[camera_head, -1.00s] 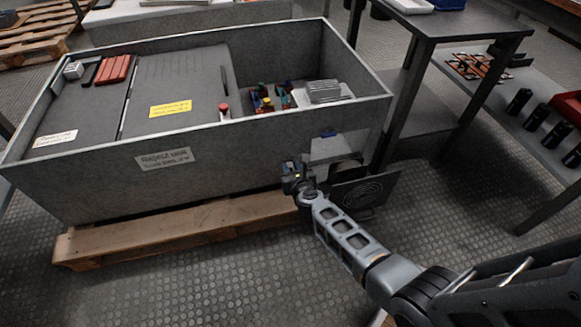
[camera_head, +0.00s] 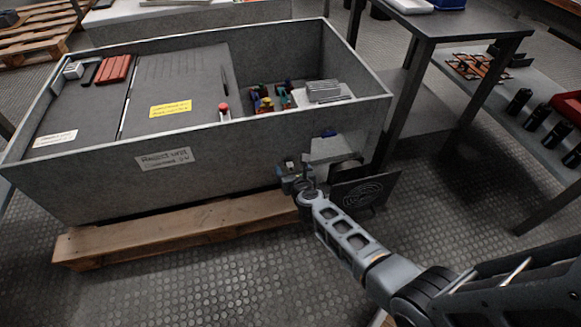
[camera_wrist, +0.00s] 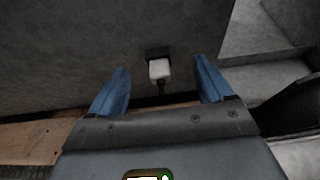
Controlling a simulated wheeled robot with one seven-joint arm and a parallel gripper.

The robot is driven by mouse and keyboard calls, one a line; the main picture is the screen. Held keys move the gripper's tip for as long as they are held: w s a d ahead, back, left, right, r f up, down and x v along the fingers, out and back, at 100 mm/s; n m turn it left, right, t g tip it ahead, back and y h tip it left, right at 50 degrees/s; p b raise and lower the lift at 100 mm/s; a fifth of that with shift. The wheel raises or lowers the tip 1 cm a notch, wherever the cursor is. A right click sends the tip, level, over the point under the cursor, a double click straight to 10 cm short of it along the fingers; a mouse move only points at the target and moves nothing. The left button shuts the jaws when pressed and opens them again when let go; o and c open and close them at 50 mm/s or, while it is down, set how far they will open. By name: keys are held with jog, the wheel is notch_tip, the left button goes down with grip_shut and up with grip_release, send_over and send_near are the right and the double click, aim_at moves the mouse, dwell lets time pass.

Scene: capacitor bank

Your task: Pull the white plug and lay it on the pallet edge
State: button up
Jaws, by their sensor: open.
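The white plug (camera_wrist: 159,69) shows in the wrist view, seated in a dark socket on the grey wall of the bin, with a dark cable below it. My gripper (camera_wrist: 161,78) is open, its two blue fingers on either side of the plug and apart from it. In the head view my gripper (camera_head: 290,172) is at the front right of the bin, low on its wall. The plug is too small to make out surely there. The wooden pallet (camera_head: 180,231) lies under the bin, its front edge sticking out; it also shows in the wrist view (camera_wrist: 30,140).
The grey bin (camera_head: 90,184) holds a panel, red blocks and small coloured parts. A dark plate with a spiral mark (camera_head: 366,191) stands just right of my gripper. A grey table (camera_head: 440,24) is behind at right. The floor in front of the pallet is clear.

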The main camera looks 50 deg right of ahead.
jog(key=shift+o, duration=0.3)
jog(key=p+v, duration=0.3)
jog(key=v, duration=0.4)
jog(key=shift+s+a, duration=0.2)
jog(key=shift+s, duration=0.1)
jog(key=shift+r, duration=0.15)
jog(key=shift+c, duration=0.4)
